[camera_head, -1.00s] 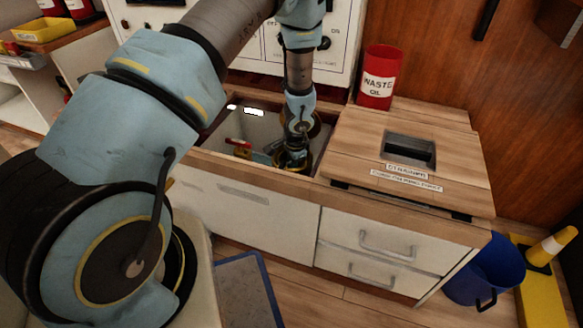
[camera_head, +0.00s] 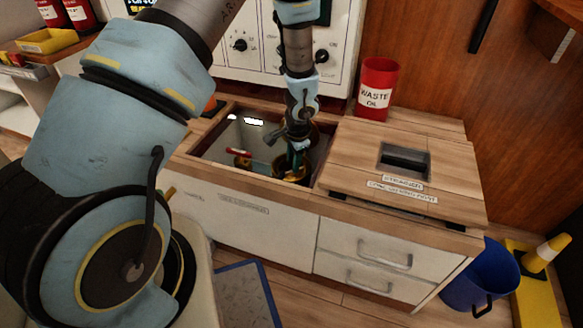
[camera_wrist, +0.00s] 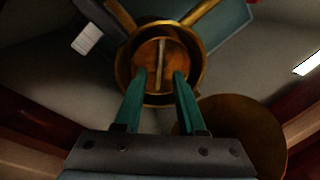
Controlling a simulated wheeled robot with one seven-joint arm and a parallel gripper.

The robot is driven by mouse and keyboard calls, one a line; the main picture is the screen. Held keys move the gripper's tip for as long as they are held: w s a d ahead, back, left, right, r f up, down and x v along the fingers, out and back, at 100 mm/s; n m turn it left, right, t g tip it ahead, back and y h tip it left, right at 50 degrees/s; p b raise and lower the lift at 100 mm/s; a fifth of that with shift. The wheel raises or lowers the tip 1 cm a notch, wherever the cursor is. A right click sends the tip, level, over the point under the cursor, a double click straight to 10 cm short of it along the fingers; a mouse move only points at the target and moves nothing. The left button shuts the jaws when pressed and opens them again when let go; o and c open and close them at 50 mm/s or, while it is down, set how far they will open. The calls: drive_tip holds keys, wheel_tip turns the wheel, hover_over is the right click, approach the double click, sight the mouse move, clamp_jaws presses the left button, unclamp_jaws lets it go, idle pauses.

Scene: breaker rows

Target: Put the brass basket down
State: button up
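The brass basket (camera_wrist: 124,68) is a round cup with a bar across its middle in the wrist view. In the head view the brass basket (camera_head: 291,178) sits low inside the open recess of the counter (camera_head: 215,160). My gripper (camera_wrist: 160,76) has its two teal fingers apart, with the basket's bar in line with the gap between them. The fingertips overlap the basket's near rim in the picture; I cannot tell whether they touch it. In the head view my gripper (camera_head: 297,155) is right above the basket, pointing down.
A larger brass disc (camera_wrist: 245,135) lies close by on the right in the wrist view. A red-handled item (camera_head: 239,153) is in the recess, left of the basket. A red waste oil can (camera_head: 376,90) stands on the counter behind the wooden lid (camera_head: 355,160) at right.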

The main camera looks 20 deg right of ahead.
drive_tip(key=w+a+r+n, duration=0.2)
drive_tip(key=a+r+n, duration=0.6)
drive_tip(key=a+r, duration=1)
drive_tip(key=s+a+r+n, duration=0.7)
drive_tip(key=s+a+r, duration=0.1)
drive_tip(key=a, duration=0.3)
drive_tip(key=shift+s+a+r+n+g+p, duration=0.15)
drive_tip(key=shift+s+a+n+g+p, duration=0.2)
drive_tip(key=shift+s, duration=0.2)
drive_tip(key=shift+r, duration=0.15)
